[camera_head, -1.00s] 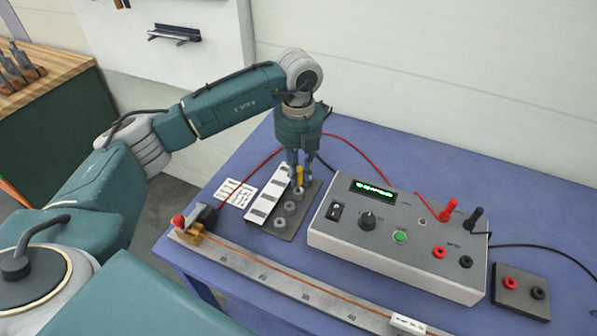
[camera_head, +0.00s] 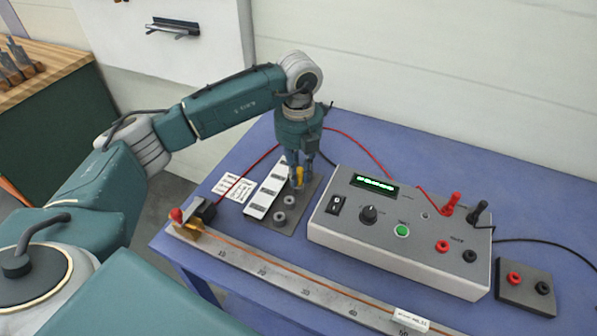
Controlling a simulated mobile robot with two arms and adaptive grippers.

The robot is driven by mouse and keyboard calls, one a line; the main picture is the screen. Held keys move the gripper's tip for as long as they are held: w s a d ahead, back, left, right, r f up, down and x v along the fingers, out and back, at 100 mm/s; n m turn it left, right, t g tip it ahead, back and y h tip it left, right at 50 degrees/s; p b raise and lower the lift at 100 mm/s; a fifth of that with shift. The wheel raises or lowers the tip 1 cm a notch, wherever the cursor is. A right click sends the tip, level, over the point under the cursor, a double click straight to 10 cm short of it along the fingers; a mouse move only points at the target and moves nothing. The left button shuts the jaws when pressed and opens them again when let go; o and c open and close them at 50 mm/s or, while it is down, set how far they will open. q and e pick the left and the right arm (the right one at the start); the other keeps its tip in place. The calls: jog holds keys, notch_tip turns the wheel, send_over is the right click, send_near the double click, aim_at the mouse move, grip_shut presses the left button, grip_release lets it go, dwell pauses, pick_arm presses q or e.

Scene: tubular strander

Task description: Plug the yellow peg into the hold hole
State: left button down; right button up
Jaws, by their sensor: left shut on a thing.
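The yellow peg (camera_head: 299,174) is upright between the fingers of my left gripper (camera_head: 299,180), which is shut on it. The peg's lower end is at the far end of a dark grey plate (camera_head: 297,220), over the farthest of its round grey sockets. The gripper partly covers that socket, so I cannot tell whether the peg tip is inside it or just above. A middle socket (camera_head: 290,200) and a near socket (camera_head: 280,217) show open holes. I cannot read which one is labelled hold. My right gripper is not in view.
A white label strip (camera_head: 264,198) lies left of the sockets. A grey meter box (camera_head: 395,247) with a lit display stands close on the right. A long ruler bar (camera_head: 265,268) runs along the front. A red cable passes behind the gripper.

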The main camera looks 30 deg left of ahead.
pick_arm(q)
jog(key=shift+f, duration=0.4)
jog(key=c, duration=1.6)
grip_release()
jog(key=shift+o, duration=0.2)
jog(key=shift+r, duration=0.1)
